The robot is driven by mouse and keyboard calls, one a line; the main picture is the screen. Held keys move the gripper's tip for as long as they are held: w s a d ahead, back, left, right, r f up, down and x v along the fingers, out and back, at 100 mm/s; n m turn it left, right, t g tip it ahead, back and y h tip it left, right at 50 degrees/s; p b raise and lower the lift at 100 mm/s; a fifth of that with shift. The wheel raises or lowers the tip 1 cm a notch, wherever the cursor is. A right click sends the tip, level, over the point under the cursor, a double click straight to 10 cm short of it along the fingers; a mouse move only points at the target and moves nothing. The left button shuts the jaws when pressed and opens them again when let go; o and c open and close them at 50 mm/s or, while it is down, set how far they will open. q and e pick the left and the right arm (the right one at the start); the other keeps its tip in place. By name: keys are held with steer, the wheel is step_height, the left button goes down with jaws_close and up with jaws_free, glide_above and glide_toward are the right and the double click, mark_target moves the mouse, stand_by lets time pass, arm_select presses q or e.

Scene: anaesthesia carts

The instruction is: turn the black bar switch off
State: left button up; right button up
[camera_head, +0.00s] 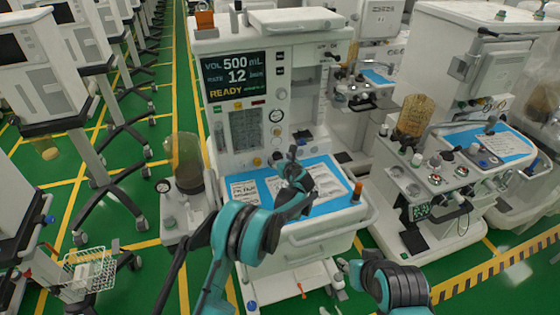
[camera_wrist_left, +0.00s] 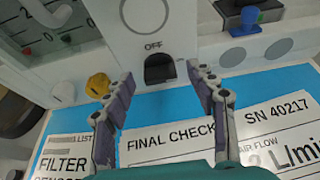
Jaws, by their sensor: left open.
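The black bar switch (camera_wrist_left: 160,68) sits low on the pale machine panel in the left wrist view, under the printed word OFF. My left gripper (camera_wrist_left: 160,73) is open, with one fingertip to each side of the switch in the picture. I see no contact, but the remaining distance is hard to judge. In the head view my left gripper (camera_head: 292,153) is over the blue work surface (camera_head: 322,170) of the middle cart, close to its front panel. My right gripper (camera_head: 344,267) is low, near the cart's front right; its fingers are too unclear to read.
A yellow knob (camera_wrist_left: 97,85) is left of the switch, and a blue knob (camera_wrist_left: 250,18) is at the upper right. The cart's screen (camera_head: 236,75) reads READY. An orange-topped post (camera_head: 357,192) stands at the work surface's right corner. Another cart (camera_head: 440,190) stands right.

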arm_select(q)
steer(key=c, duration=1.2)
steer(key=shift+o, duration=0.2)
steer(key=shift+a, duration=0.1)
steer(key=n+h+b, duration=0.1)
steer(key=n+b, duration=0.1)
steer(key=shift+a+f+n+t+h, duration=0.2)
steer(key=shift+a+n+t+h, duration=0.1)
steer(key=shift+n+h, duration=0.1)
steer(key=n+b, duration=0.1)
steer(key=n+t+h, duration=0.1)
steer(key=shift+s+a+f+n+b, duration=0.1)
steer(key=shift+a+f+n+b, duration=0.1)
steer(key=shift+n+b, duration=0.15)
steer(key=n+b, duration=0.1)
steer(key=n+t+h+b, duration=0.1)
steer(key=n+h+b, duration=0.1)
steer(key=n, duration=0.1)
steer(key=shift+s+a+f+t, duration=0.1)
steer(key=shift+a+f+t, duration=0.1)
steer(key=shift+f+t, duration=0.1)
steer(key=shift+f+n+t+h+b, duration=0.1)
steer(key=shift+n+t+h+b, duration=0.2)
steer(key=shift+n+t+b, duration=0.55)
steer(key=shift+n+g+b, duration=0.25)
steer(key=shift+n+b, duration=0.05)
steer(key=shift+n, duration=0.3)
